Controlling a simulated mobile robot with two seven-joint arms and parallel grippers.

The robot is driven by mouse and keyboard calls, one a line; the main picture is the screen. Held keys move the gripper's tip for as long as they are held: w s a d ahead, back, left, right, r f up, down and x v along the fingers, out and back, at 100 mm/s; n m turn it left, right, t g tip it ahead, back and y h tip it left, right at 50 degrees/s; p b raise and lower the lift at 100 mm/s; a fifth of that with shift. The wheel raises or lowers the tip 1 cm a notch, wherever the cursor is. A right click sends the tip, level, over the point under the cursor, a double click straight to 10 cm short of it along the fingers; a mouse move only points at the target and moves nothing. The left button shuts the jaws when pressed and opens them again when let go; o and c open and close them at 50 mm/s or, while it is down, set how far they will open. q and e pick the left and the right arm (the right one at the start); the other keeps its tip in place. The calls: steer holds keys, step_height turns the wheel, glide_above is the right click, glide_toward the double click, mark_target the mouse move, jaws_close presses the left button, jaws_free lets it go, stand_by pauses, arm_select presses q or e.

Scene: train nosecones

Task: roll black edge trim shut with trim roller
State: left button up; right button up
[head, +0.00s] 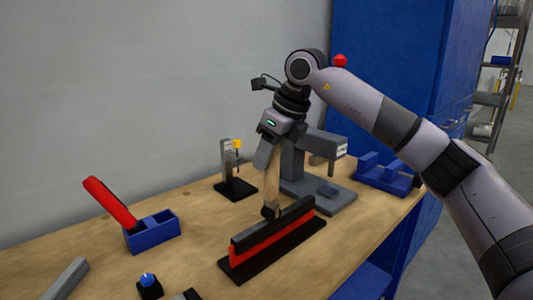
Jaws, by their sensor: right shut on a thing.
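My right gripper (270,158) is shut on the trim roller (273,188), a tan upright tool with a dark lower end. The roller's lower end is at the upper edge of the black edge trim (290,219), near the middle of its length; whether it touches is hard to tell. The trim lies along the top of a red strip (262,252) on a flat black base (300,241). Part of the trim behind the roller is hidden. My left gripper is not in view.
A blue block (155,232) with a red-handled tool (108,202) stands at left. Behind are a small stand with a yellow knob (238,144), a grey bench machine (292,165) and a blue cradle (382,172). A blue-topped black button box (149,284) is in front. Bare wood (195,255) lies left of the base.

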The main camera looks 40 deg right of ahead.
steer(key=shift+w+d+p, duration=0.1)
steer(key=shift+d+p, duration=0.2)
steer(key=shift+d, duration=0.8)
steer(key=shift+f, duration=0.1)
steer(key=shift+d, duration=0.1)
steer(key=d, duration=0.1)
steer(key=d+p, duration=0.1)
steer(key=shift+w+d, duration=0.2)
steer(key=shift+d, duration=0.1)
steer(key=shift+d+p, duration=0.15)
steer(key=shift+p, duration=0.15)
